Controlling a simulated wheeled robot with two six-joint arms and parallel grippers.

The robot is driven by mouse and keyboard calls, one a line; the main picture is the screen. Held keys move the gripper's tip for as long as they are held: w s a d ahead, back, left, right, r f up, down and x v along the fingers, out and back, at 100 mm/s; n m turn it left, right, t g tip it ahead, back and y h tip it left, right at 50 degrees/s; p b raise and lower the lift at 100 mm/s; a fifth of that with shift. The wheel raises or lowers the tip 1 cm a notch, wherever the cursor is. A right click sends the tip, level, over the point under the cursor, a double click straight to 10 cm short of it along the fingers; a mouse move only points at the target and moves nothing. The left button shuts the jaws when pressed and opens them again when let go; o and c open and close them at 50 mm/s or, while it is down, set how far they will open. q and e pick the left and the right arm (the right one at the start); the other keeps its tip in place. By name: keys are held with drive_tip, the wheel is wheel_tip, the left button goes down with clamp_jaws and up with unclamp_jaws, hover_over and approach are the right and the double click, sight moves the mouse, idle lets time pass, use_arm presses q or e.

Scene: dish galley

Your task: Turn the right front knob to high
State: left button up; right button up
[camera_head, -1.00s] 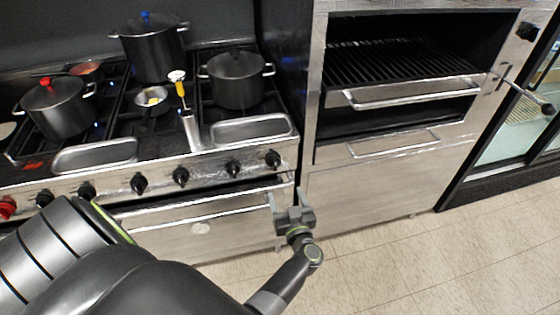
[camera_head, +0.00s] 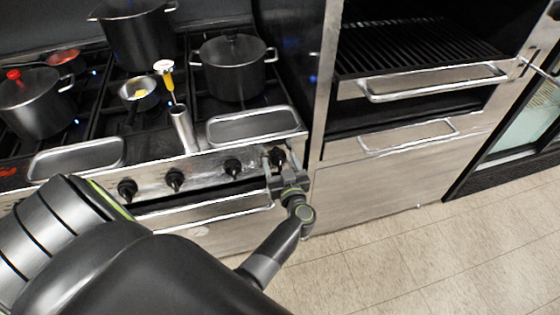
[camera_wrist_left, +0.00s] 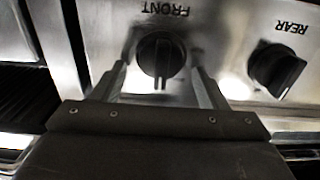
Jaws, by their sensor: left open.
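The front knob (camera_head: 277,157) is the black rightmost knob on the stove's steel control panel. In the wrist view the same knob (camera_wrist_left: 160,55) sits under an upside-down FRONT label, its grip ridge running up and down the picture. My left gripper (camera_head: 277,160) is open at the panel, its fingers on either side of this knob. In the wrist view the gripper (camera_wrist_left: 158,72) has one finger left and one right of the knob, with gaps showing; I cannot tell how deep they reach. My right gripper is not in view.
The rear knob (camera_wrist_left: 277,70) is beside it, labelled REAR, with its ridge slanted. Other black knobs (camera_head: 174,180) line the panel. Pots (camera_head: 233,68) stand on the burners. An oven handle (camera_head: 215,213) runs below. A broiler cabinet (camera_head: 395,170) stands to the right.

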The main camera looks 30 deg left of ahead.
use_arm(q)
drive_tip(key=shift+c, duration=1.2)
drive_tip(key=c, duration=0.7)
drive_tip(key=shift+c, duration=0.2)
